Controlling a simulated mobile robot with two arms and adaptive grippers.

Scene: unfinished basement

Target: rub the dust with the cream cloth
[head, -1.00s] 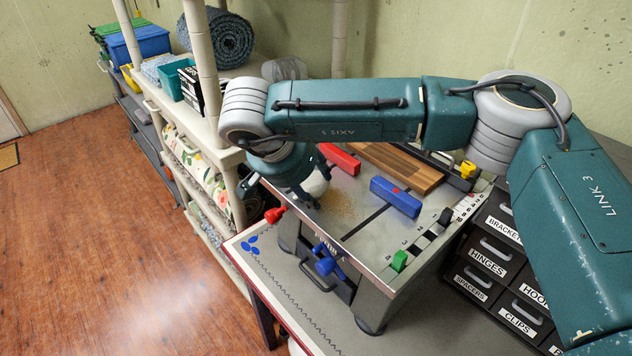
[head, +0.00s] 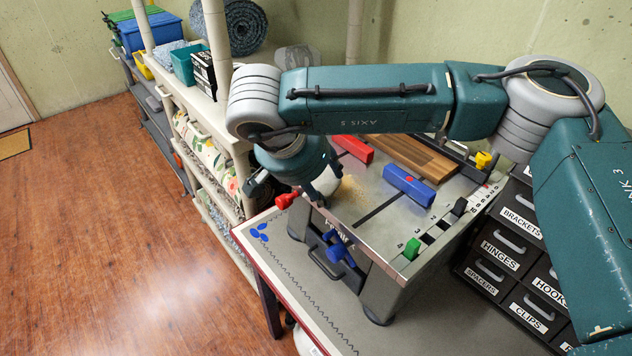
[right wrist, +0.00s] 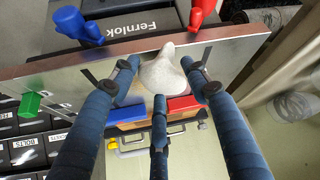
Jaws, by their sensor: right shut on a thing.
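My right gripper (head: 319,193) points down at the near left part of the metal bench top (head: 366,217). It is shut on the cream cloth (head: 329,183), a pale bunched lump that shows just beside the fingers. In the right wrist view the cloth (right wrist: 162,74) sits between the three blue fingers, close to the bench top's edge. The dust (head: 351,191) is a tan speckled patch on the metal just right of the cloth. I cannot tell whether the cloth touches it, as fingers and wrist hide part of this area. My left gripper is not in view.
A red block (head: 355,149), a blue block (head: 409,187) and a wooden board (head: 409,159) stand on the bench top. A red handle (head: 286,200) and a blue clamp handle (head: 338,250) project at its near side. Labelled drawers (head: 508,247) stand right; shelving (head: 207,150) stands left.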

